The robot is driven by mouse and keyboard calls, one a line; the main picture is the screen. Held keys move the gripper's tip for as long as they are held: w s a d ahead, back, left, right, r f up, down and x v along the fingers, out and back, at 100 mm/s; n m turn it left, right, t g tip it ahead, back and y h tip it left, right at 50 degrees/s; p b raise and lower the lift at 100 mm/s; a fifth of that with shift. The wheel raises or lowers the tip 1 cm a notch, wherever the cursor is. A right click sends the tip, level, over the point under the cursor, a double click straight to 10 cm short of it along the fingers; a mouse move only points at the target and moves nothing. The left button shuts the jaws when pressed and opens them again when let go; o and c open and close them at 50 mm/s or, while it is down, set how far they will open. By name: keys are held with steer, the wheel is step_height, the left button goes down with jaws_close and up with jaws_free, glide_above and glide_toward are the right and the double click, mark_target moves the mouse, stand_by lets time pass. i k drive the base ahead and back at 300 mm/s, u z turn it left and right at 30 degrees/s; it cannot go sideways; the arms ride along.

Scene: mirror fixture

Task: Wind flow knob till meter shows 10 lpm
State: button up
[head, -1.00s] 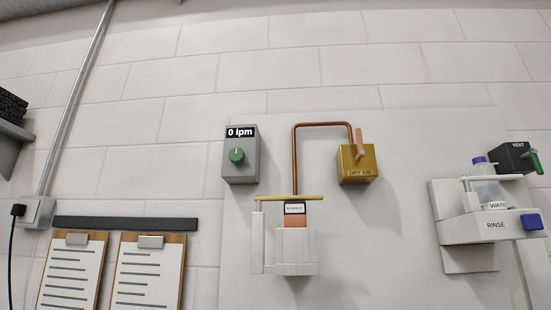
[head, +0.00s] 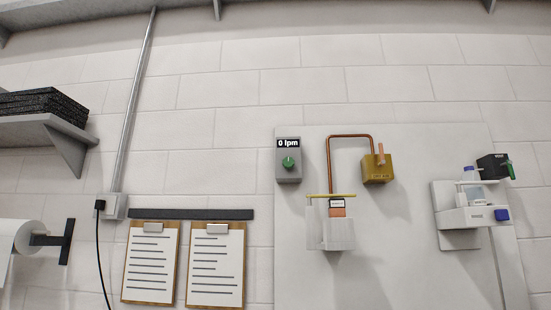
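The flow knob (head: 288,162) is a small green dial on the front of a grey box on the wall panel, near the middle of the head view. A pale mark on the knob points about straight up. The meter (head: 288,143) is a black display above the knob and reads 0 lpm. My gripper is not in view, and nothing touches the knob.
Right of the meter box are a copper pipe (head: 329,165), a yellow dry air box (head: 376,168) and a white holder (head: 338,236). The rinse station (head: 465,217) is farther right. Clipboards (head: 216,265), a paper roll (head: 22,238) and a shelf (head: 45,129) are left.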

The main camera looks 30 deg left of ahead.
mark_target(288, 163)
steer(key=u, duration=1.05)
